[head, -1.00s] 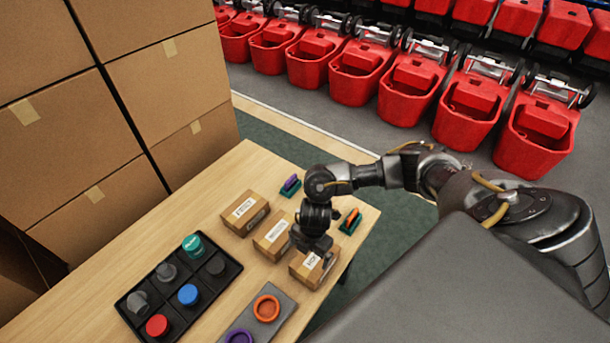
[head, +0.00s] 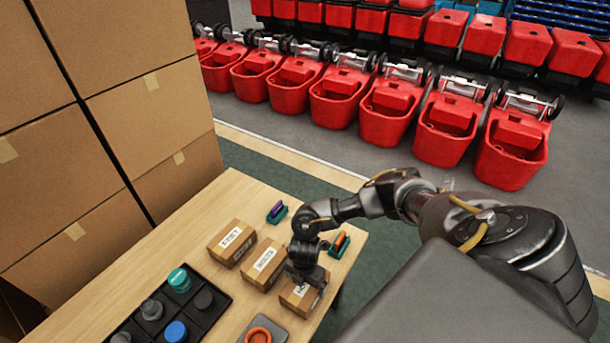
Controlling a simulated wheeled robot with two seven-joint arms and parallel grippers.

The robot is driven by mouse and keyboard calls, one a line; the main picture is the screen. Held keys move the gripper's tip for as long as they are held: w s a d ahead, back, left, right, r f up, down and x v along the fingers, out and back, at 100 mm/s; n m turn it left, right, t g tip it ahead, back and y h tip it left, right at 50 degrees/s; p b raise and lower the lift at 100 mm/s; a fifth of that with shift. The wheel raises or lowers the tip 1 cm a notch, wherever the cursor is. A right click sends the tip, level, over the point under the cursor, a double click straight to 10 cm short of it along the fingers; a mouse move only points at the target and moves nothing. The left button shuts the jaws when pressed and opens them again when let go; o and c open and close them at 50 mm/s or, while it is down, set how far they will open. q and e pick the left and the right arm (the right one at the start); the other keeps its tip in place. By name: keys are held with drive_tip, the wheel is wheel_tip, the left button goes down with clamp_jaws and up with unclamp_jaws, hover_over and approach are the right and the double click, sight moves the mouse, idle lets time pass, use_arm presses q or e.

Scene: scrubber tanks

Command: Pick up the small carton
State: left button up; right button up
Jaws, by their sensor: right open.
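Three small brown cartons with white labels stand in a slanting row on the wooden table: a left carton (head: 231,243), a middle carton (head: 263,265) and a right carton (head: 301,297). They look much alike in size. My right gripper (head: 304,277) points down over the right carton and hides part of its top and label. It is open. I cannot tell whether its fingers touch the carton or are just above it. My left gripper is not in view.
A black tray (head: 221,308) with coloured round caps lies front left. A grey plate (head: 284,324) with an orange ring is near the front edge. Two small brushes (head: 277,212) (head: 340,245) lie behind the cartons. Big stacked boxes (head: 150,120) stand left; red tanks (head: 390,105) line the floor beyond.

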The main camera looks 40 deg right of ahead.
sight(305, 287)
wheel_tip(305, 287, down, 4)
drive_tip(key=shift+s, duration=0.15)
drive_tip(key=c, duration=0.8)
drive_tip(key=shift+c, duration=0.2)
drive_tip(key=shift+r, duration=0.15)
